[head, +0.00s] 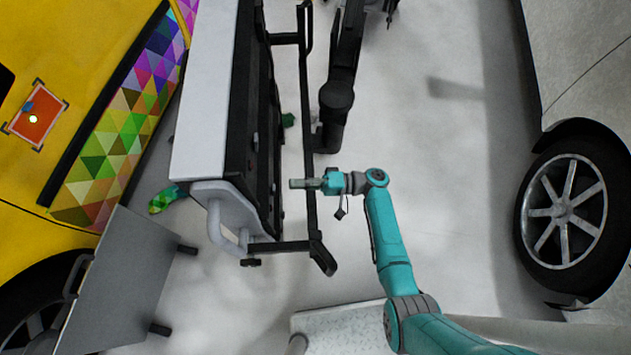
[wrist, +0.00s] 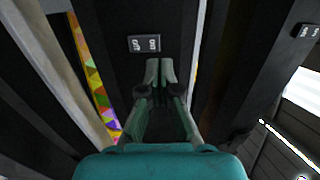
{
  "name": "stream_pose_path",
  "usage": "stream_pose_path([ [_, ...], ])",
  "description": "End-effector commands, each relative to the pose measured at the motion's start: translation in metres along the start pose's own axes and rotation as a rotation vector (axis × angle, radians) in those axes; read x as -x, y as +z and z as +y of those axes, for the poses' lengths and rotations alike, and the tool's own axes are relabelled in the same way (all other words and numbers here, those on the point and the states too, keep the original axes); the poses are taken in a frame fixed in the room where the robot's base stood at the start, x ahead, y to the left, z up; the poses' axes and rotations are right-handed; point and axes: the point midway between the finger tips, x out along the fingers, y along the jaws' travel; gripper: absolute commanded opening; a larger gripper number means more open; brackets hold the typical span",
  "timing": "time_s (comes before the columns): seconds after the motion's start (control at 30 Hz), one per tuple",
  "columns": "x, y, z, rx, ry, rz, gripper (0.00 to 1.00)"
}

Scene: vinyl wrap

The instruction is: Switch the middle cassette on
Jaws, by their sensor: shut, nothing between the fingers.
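In the wrist view, a small dark switch plate (wrist: 145,43) with two pale-marked halves sits on a black panel (wrist: 120,15). Its markings are too small to read. My gripper (wrist: 160,68) is shut and empty, with its fingertips just below and right of that plate; I cannot tell whether they touch the panel. A second switch plate (wrist: 306,31) shows at the right edge. In the head view, my gripper (head: 296,184) points left at the black side of a long white-topped machine (head: 205,100). I cannot tell which cassette is the middle one.
A black rail (head: 306,110) runs along the machine, close to my gripper. A black arm-like device (head: 337,95) stands behind. A yellow car (head: 60,100) with a colourful triangle wrap is at left, a pale car (head: 590,100) at right.

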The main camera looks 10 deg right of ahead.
Motion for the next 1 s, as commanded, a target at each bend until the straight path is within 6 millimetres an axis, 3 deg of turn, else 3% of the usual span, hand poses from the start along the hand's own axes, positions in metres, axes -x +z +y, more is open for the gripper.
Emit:
stream_pose_path([
  [0.1,-0.018,0.001,0.001,-0.001,0.001,-0.003,0.00],
  [0.3,-0.033,0.000,0.000,0.000,0.000,0.000,0.00],
  [1.0,-0.041,0.001,-0.001,-0.002,0.071,-0.003,0.00],
])
